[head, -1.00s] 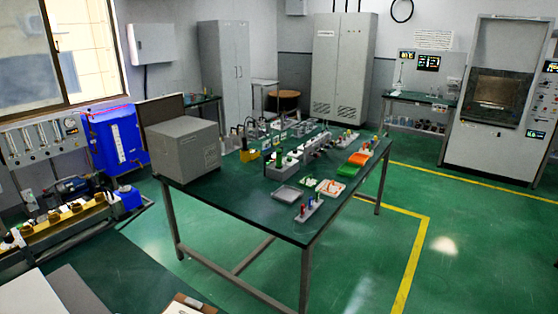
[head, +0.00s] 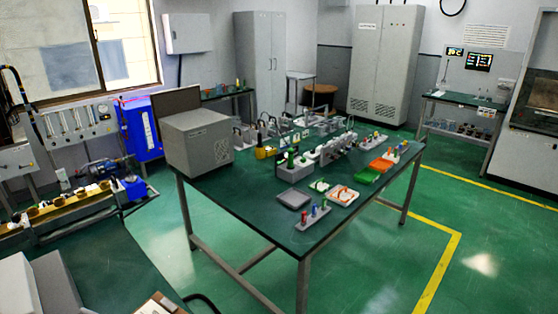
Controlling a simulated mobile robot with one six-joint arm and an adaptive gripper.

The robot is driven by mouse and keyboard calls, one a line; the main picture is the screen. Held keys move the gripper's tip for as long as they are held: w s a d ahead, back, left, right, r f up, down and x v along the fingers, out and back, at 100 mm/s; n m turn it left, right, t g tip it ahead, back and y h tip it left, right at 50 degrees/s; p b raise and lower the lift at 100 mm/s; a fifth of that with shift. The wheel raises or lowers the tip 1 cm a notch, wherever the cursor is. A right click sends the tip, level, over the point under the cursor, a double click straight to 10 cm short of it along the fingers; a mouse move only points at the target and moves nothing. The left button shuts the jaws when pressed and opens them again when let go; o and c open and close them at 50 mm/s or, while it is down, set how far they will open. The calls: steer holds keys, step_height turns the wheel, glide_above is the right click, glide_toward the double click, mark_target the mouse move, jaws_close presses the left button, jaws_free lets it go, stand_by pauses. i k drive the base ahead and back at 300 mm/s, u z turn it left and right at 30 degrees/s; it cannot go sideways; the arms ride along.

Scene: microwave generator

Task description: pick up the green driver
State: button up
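A small rack (head: 312,218) stands near the front edge of the green-topped table and holds upright tools with coloured handles, red, blue and green. The green-handled one (head: 325,204), at the rack's right end, looks like the green driver, though it is too small to be sure. Another upright green item (head: 291,156) stands on a grey block farther back. My gripper is not in view.
The table (head: 262,206) also bears a big grey box (head: 196,145), a grey tray (head: 293,200), a white-and-orange tray (head: 343,196), and green (head: 367,176) and orange bins. Open green floor lies right of the table. A bench with equipment stands at left.

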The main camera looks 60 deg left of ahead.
mark_target(291, 162)
steer(key=u, duration=0.2)
steer(key=i, duration=0.7)
steer(key=u, duration=0.85)
steer(key=i, duration=0.5)
steer(key=u, duration=0.75)
steer(key=i, duration=0.6)
steer(key=u, duration=0.4)
steer(key=k, duration=0.9)
steer(key=u, duration=0.15)
steer(key=i, duration=0.3)
